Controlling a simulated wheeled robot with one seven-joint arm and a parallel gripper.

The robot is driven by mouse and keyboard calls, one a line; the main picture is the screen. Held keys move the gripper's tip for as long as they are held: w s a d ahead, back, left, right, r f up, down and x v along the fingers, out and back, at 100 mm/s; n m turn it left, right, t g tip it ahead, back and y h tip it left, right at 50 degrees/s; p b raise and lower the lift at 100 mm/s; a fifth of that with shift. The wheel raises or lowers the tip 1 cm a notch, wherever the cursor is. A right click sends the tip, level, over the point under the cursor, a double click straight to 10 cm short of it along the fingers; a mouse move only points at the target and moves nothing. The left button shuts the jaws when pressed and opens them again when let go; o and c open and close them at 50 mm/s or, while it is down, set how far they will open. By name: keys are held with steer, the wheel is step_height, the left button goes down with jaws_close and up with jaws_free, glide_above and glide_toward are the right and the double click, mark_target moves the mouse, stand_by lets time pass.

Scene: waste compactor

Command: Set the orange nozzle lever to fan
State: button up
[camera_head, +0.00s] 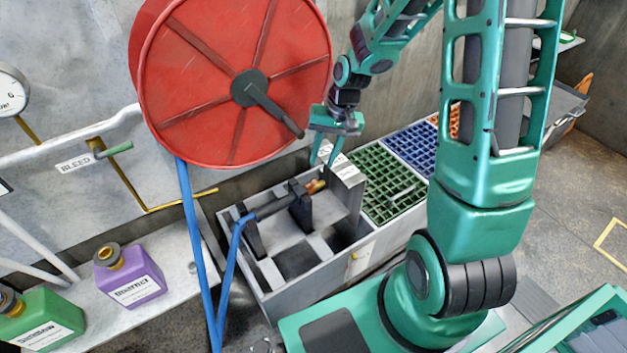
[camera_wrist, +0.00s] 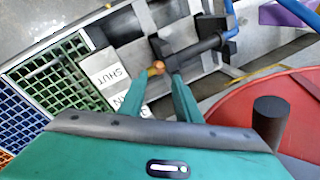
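The orange nozzle lever (camera_head: 316,186) sits at the right end of a dark spray wand (camera_head: 272,206) lying across black supports in a grey open box. In the wrist view the lever (camera_wrist: 157,68) shows small, between and just beyond my fingertips; its exact setting is hard to tell. A white SHUT label (camera_wrist: 107,74) and a partly hidden second label (camera_wrist: 132,99), ending in "AN", lie beside it. My gripper (camera_head: 323,162) is open and points down, above the lever end of the wand. Its two fingers (camera_wrist: 158,80) show apart, with no visible grip on the lever.
A big red hose reel (camera_head: 200,60) with a dark crank stands close left of my gripper. A blue hose (camera_head: 192,240) runs down to the wand. Green (camera_head: 375,180) and blue (camera_head: 410,148) grid bins lie right. Purple (camera_head: 130,280) and green (camera_head: 45,325) jugs stand left.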

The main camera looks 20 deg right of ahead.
mark_target(314, 181)
steer(key=x, duration=1)
steer(key=shift+f, duration=0.35)
jaws_close()
